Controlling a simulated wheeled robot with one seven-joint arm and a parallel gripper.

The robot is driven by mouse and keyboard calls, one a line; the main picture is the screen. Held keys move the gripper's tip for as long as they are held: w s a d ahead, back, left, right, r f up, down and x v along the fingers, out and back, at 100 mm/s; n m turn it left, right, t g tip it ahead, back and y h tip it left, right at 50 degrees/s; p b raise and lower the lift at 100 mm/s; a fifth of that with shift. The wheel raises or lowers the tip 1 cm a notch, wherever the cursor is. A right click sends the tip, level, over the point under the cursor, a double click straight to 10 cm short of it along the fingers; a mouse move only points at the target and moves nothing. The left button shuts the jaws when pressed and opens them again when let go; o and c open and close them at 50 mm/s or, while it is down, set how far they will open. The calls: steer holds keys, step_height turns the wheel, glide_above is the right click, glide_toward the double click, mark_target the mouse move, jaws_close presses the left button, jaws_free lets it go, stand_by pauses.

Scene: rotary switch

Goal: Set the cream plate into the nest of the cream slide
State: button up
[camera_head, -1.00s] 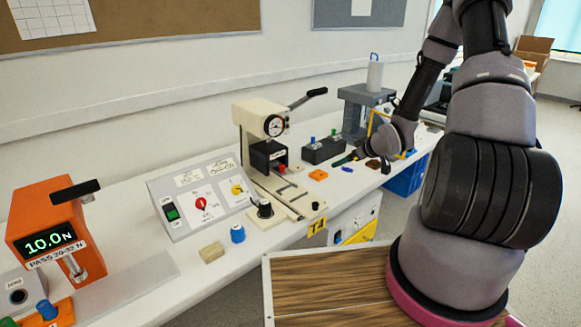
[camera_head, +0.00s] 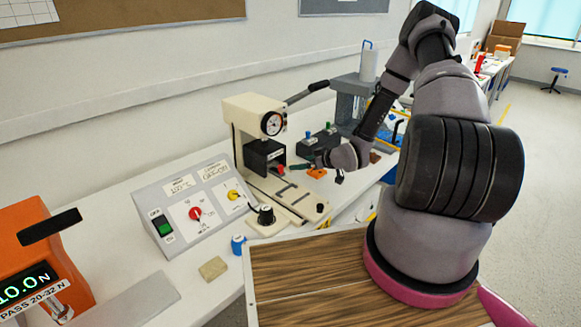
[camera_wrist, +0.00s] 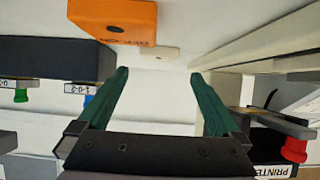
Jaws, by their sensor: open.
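The cream slide (camera_head: 290,196) lies in front of the cream press (camera_head: 250,125), with dark marks across it. Cream rails (camera_wrist: 265,45) show at the right of the wrist view. A small cream piece, probably the cream plate (camera_wrist: 158,53), lies beside an orange block (camera_wrist: 115,20) ahead of my fingers; I cannot pick it out in the head view. My gripper (camera_wrist: 159,76) is open, its green fingers apart with nothing between them. In the head view my gripper (camera_head: 308,164) is over the bench just right of the press. I cannot make out the nest.
A dark block with green and blue knobs (camera_head: 318,142) stands behind my gripper. The press's dark head with a red knob (camera_head: 280,168) is close on its left. A control box (camera_head: 190,205), a blue knob (camera_head: 238,244) and a tan block (camera_head: 213,268) are further left.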

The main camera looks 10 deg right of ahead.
steer(key=x, duration=0.5)
steer(key=shift+w+d+f, duration=0.1)
steer(key=shift+f, duration=0.2)
steer(key=c, duration=1.5)
